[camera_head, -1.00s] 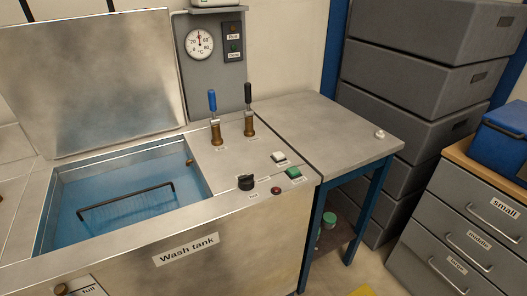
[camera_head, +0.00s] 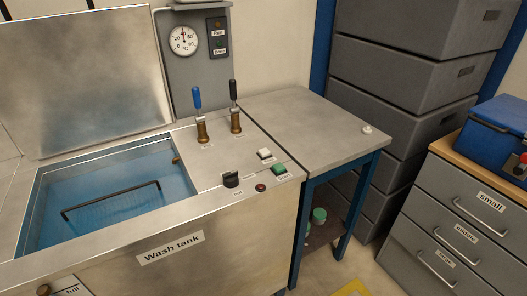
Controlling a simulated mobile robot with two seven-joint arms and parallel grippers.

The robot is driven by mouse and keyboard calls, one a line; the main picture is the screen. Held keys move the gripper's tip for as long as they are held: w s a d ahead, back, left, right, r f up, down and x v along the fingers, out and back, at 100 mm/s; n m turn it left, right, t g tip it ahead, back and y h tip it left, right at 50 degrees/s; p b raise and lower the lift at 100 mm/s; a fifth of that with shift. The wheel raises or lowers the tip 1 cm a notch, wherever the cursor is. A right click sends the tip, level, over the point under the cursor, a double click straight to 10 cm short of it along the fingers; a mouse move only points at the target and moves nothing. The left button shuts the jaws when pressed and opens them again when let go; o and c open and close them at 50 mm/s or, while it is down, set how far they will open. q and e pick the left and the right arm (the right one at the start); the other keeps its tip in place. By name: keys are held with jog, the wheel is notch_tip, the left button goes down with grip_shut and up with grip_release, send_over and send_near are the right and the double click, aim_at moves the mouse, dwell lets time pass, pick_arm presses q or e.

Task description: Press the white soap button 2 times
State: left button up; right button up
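The white soap button (camera_head: 264,154) sits on the steel top of the wash tank, on the right part of its panel. A green button (camera_head: 279,169) is just in front of it, and a black knob (camera_head: 231,180) and a red button (camera_head: 261,188) are nearer the front edge. The small labels beside them are too blurred to read. The wash tank (camera_head: 217,222) has its lid (camera_head: 85,80) raised and blue water inside with a black handle. Neither of my grippers is in view.
Two upright levers, blue-handled (camera_head: 201,118) and black-handled (camera_head: 235,112), stand behind the buttons. A steel side table (camera_head: 315,125) with a small white knob adjoins on the right. Grey crates (camera_head: 400,60) and a drawer cabinet (camera_head: 455,220) stand further right.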

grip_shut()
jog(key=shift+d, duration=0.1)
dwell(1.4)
